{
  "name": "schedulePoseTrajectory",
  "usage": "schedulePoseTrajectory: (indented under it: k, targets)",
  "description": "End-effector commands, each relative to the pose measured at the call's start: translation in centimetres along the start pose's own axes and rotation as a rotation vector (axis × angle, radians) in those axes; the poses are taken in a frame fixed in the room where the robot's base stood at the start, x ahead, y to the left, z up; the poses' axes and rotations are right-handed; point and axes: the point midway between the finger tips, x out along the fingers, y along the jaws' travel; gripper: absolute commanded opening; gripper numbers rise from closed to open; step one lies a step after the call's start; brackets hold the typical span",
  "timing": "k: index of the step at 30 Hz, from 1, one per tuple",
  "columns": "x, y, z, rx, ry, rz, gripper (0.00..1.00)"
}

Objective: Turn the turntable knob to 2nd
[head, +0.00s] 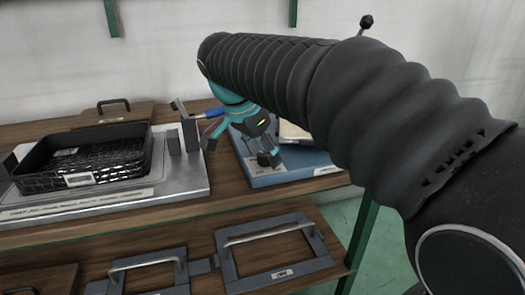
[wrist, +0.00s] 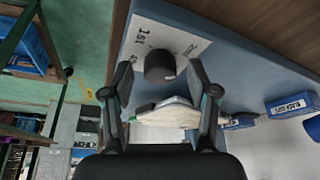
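The dark round knob (wrist: 160,66) stands on a blue panel (wrist: 222,57) in the wrist view. A white label (wrist: 190,39) lies beside it, with "1st" readable at the left and other, blurred print at the right. My gripper (wrist: 160,75) is open, with one finger to the left and one to the right of the knob. Gaps show on both sides of the knob. In the head view my gripper (head: 265,146) points down over the near left part of the blue panel (head: 300,172), close above the small dark knob (head: 268,159).
A pale, thick plate (head: 293,133) lies on the blue panel behind my gripper. To the left, a black tray (head: 85,160) sits on a grey metal panel (head: 110,207). A blue-handled part (head: 212,113) stands near my gripper. Framed handle panels (head: 275,252) lie on the lower shelf.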

Motion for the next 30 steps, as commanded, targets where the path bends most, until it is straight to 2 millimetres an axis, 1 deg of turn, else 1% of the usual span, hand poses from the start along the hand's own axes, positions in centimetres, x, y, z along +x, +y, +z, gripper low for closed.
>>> schedulePoseTrajectory:
  k: [5, 8, 11, 21, 25, 30]
  targets:
    - [-0.1, 0.0, -0.1, 0.000, 0.001, -0.001, 0.59]
    - [-0.7, -0.1, -0.1, 0.000, 0.002, -0.003, 0.59]
    - [-2.0, -0.1, 0.0, 0.000, 0.002, -0.005, 0.59]
    - [-8.6, -0.1, 0.0, -0.001, 0.001, -0.004, 0.59]
    - [-10.4, -0.1, 0.0, -0.001, 0.001, -0.003, 0.59]
    - [-11.7, 0.0, 0.0, -0.001, 0.000, 0.000, 0.59]
